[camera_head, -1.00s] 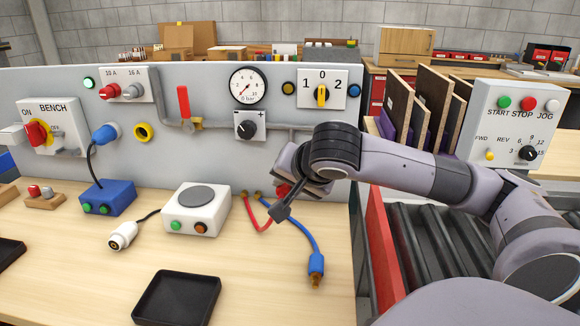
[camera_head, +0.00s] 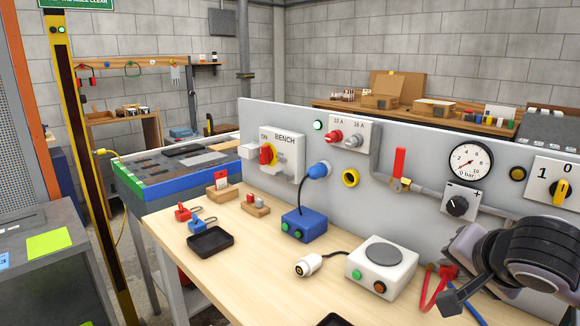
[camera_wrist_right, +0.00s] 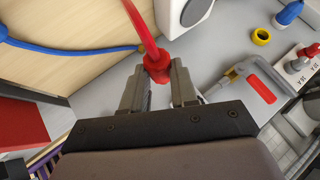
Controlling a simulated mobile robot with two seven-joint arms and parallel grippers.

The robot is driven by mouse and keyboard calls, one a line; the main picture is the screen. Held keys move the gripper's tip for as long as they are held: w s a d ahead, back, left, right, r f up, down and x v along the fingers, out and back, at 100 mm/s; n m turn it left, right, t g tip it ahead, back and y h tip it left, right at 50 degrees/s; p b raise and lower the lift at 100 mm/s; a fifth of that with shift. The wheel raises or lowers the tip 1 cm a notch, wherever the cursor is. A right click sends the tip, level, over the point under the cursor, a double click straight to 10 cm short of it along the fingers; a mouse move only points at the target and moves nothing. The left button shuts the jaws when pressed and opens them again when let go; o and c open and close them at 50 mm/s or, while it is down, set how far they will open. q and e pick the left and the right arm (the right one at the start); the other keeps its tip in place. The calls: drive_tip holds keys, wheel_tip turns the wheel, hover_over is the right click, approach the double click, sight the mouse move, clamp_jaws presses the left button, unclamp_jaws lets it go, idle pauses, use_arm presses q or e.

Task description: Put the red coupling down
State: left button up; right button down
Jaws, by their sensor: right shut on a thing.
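The red coupling (camera_wrist_right: 157,68) is on the end of a red hose (camera_wrist_right: 138,20). In the right wrist view it sits between the two fingertips of my right gripper (camera_wrist_right: 159,80), which is shut on it. In the head view the red coupling (camera_head: 449,272) shows at the right, by the lower part of the grey panel, with its red hose curving down to the bench. My right wrist hides part of it there. My left gripper is not in view.
A white box with a grey disc (camera_head: 381,270) stands left of the hose. A blue hose (camera_wrist_right: 60,47) runs beside the red one. A blue box (camera_head: 304,224) and a black tray (camera_head: 210,242) are farther left. Bare bench (camera_head: 255,265) lies between.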

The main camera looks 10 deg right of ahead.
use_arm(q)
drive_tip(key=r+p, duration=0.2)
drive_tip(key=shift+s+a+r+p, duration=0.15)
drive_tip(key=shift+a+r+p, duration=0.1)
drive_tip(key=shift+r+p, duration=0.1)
use_arm(e)
drive_tip(key=w+a+r+n+y, duration=0.1)
drive_tip(key=a+r+n+y, duration=0.1)
drive_tip(key=a+r, duration=0.4)
drive_tip(key=a, duration=0.4)
